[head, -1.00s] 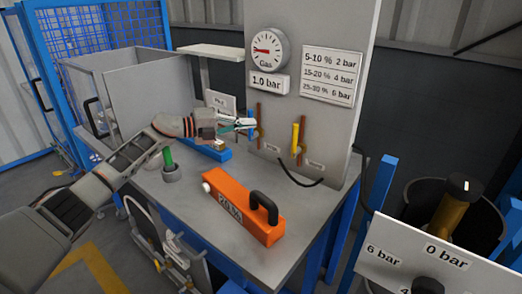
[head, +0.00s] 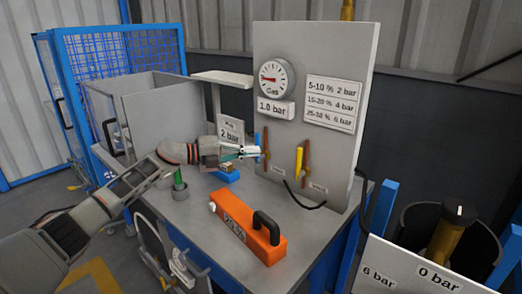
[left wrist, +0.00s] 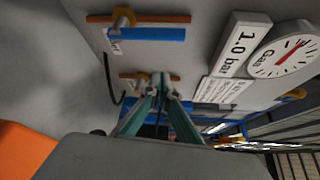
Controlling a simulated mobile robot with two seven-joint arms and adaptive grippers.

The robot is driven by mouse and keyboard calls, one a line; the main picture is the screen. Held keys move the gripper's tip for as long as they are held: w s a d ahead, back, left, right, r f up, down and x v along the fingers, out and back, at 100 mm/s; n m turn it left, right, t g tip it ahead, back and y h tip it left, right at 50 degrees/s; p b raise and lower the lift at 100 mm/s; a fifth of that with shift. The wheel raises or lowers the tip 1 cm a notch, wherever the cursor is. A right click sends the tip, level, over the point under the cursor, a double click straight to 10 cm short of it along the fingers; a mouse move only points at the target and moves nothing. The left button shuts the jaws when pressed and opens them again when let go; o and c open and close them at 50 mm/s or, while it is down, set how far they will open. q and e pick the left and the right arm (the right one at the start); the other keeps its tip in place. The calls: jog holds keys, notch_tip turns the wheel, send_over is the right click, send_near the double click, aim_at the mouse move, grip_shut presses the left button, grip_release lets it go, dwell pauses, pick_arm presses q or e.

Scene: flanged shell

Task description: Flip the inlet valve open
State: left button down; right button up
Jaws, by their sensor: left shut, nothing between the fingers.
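An upright grey panel (head: 330,52) carries two valves on brown pipes. The left valve has a blue handle (head: 257,139), upright along its pipe, and the right valve has a yellow handle (head: 299,162), nearly upright. The blue handle also shows in the left wrist view (left wrist: 150,34). I cannot read which label says inlet. My left gripper (head: 257,151) is shut and empty, with its tips at the blue handle's lower end in the head view. In the left wrist view the gripper tips (left wrist: 162,78) overlap the other valve and hide part of it. Contact cannot be told.
A gauge (head: 277,78) and a 1.0 bar sign (head: 276,109) sit above the left valve. An orange block with a black handle (head: 245,232) lies on the table (head: 190,211). A green item in a grey holder (head: 180,183) stands near my left arm.

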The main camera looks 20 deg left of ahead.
pick_arm(q)
jog(key=v, duration=0.6)
jog(key=shift+a+f, duration=0.35)
jog(key=shift+f, duration=0.2)
pick_arm(e)
jog(key=shift+w+a+r, duration=0.3)
jog(key=shift+w, duration=0.25)
